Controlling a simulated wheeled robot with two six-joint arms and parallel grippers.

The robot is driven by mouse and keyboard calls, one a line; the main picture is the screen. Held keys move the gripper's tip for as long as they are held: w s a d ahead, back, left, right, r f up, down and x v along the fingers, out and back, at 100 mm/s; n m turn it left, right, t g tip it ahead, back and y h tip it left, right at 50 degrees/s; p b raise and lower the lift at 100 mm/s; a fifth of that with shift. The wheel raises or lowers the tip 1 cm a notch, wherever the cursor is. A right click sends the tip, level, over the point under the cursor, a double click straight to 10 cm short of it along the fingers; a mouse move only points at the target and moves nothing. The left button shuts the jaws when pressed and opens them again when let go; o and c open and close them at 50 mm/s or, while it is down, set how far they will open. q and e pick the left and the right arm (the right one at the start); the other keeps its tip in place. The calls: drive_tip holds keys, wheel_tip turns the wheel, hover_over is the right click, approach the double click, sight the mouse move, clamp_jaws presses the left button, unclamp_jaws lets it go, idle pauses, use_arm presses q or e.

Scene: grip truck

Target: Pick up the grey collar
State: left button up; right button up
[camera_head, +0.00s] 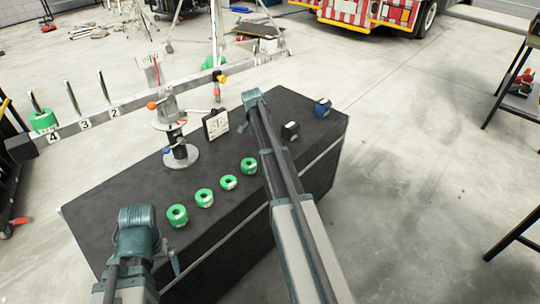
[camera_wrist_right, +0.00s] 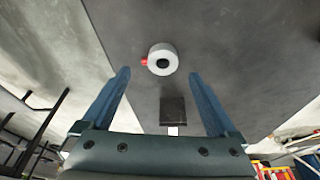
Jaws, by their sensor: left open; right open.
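A light grey, ring-shaped collar (camera_wrist_right: 163,59) with a dark centre hole and a small red part on its left side shows in the right wrist view, on a dark surface. My right gripper (camera_wrist_right: 160,76) is open, its two blue fingers spread apart, with the collar just beyond the fingertips and between their lines; nothing is held. In the head view the right arm reaches over the black bench (camera_head: 95,212), and I cannot make out the collar there. My left gripper (camera_head: 174,262) hangs at the bench's near left end, open, its fingers mostly hidden by its wrist.
Several green rings (camera_head: 204,198) line the bench's near edge. A metal stand (camera_head: 180,152) and a white panel (camera_head: 215,124) stand behind them. A numbered rail (camera_head: 100,118) runs behind.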

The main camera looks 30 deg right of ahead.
drive_tip(key=shift+w+b+x, duration=0.15)
drive_tip(key=shift+b+x, duration=1.15)
drive_tip(key=shift+x, duration=0.05)
drive_tip(key=shift+w+b+x, duration=0.1)
drive_tip(key=shift+b+x, duration=1.15)
drive_tip(key=shift+x, duration=0.05)
drive_tip(key=shift+a, duration=0.15)
drive_tip(key=shift+r, duration=0.1)
drive_tip(key=shift+c, duration=0.3)
clamp_jaws()
